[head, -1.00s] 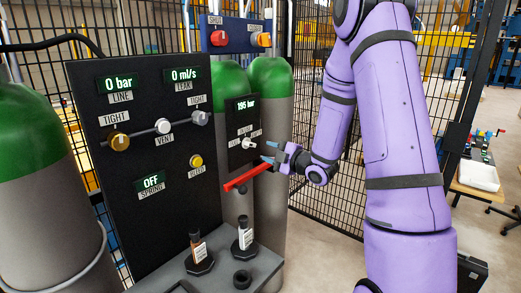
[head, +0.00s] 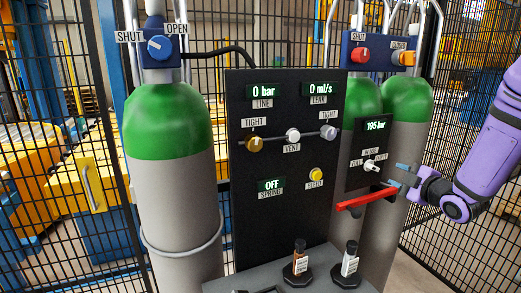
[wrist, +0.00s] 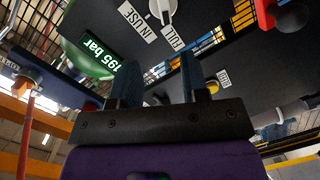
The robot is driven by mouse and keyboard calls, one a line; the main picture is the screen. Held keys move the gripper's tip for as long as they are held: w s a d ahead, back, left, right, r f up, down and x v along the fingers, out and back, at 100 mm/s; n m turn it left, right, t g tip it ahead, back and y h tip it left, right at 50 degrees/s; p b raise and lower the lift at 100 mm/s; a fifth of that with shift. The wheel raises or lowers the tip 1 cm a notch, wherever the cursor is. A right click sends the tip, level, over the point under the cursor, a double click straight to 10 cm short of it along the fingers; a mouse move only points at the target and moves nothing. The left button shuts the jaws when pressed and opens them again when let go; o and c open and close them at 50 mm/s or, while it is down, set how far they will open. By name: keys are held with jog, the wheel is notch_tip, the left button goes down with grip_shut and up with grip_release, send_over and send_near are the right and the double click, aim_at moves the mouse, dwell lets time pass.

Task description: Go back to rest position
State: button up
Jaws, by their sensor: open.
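My purple arm enters from the right in the head view. My gripper (head: 397,175), with blue fingers, is open and empty in front of the right-hand panel (head: 362,180). It is just right of the white selector knob (head: 371,165) under the "195 bar" display (head: 376,125). A red lever (head: 366,198) lies just below and left of the fingers; I cannot tell whether they touch it. In the wrist view the two fingers (wrist: 160,80) stand apart with nothing between them, and the knob (wrist: 162,8) is beyond them at the top.
The black main panel (head: 285,215) with valves stands left of my gripper. Green-topped cylinders (head: 170,120) flank it. Two small dark bottles (head: 300,262) stand on the grey bench (head: 262,272) below. Mesh fencing (head: 470,238) closes off the back and right.

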jog(key=s+a+r+m+g+h, duration=0.25)
jog(key=r+m+h, duration=0.2)
jog(key=r, duration=0.25)
jog(key=s+a+r+m+g, duration=0.2)
jog(key=s+a+m, duration=0.1)
jog(key=s, duration=0.7)
jog(key=s+a+r+m+g, duration=0.2)
jog(key=s+a+m+g, duration=0.1)
jog(key=s, duration=0.7)
jog(key=s+a+r+m+g, duration=0.2)
jog(key=s+m, duration=0.3)
jog(key=s, duration=0.4)
jog(key=shift+s+a+g, duration=0.4)
jog(key=shift+a+g, duration=0.25)
jog(key=shift+a, duration=0.2)
